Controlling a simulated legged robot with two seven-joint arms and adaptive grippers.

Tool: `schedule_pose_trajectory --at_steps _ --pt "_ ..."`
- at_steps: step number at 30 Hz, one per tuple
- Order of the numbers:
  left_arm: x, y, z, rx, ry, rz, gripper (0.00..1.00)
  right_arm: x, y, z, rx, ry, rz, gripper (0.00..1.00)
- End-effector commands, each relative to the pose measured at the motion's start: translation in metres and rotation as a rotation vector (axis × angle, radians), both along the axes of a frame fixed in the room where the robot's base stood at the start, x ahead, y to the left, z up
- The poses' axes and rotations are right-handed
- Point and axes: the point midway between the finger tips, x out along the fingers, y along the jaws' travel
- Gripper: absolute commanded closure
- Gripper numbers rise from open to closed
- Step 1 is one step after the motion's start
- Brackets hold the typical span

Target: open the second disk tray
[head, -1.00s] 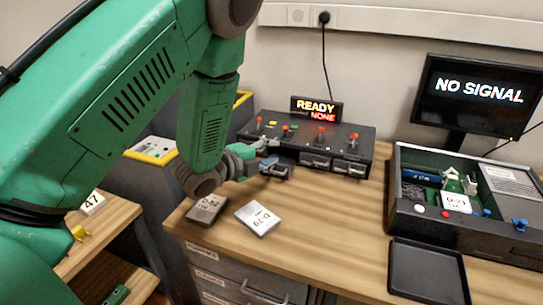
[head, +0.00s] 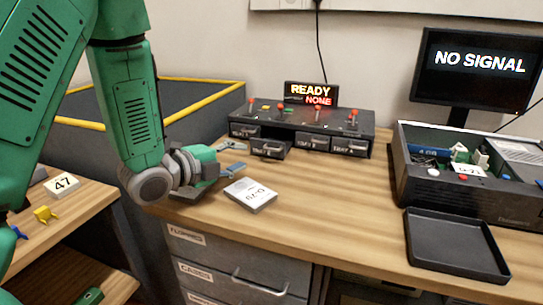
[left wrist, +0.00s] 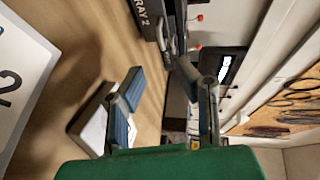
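The dark disk unit (head: 305,120) stands at the back of the wooden desk, with a row of trays along its front. The second tray (head: 270,150) sticks out from the front, while the trays beside it look flush. Its "TRAY 2" label is partly seen on the tray front (left wrist: 148,18) at the top of the left wrist view. My left gripper (head: 234,157) is open and empty, in front of and left of that tray and apart from it. Its two spread fingers show in the left wrist view (left wrist: 165,92). My right gripper is not in view.
A disk labelled D-79 (head: 250,195) lies on the desk beside my left gripper. A sign (head: 311,94) reads READY and NONE. An open case (head: 400,180) and an empty black tray (head: 455,243) are at the right, below a NO SIGNAL monitor (head: 478,67). The desk's middle is clear.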

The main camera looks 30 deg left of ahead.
Motion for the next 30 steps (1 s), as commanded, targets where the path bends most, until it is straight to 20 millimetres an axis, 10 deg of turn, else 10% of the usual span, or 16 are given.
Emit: schedule_pose_trajectory --at_steps 15,30 --pt "0.097 -0.016 -0.022 0.001 -0.001 -0.001 0.72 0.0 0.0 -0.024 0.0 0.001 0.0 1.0" --pt "0.111 -0.019 -0.024 0.0 0.0 0.0 0.79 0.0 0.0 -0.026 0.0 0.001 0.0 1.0"
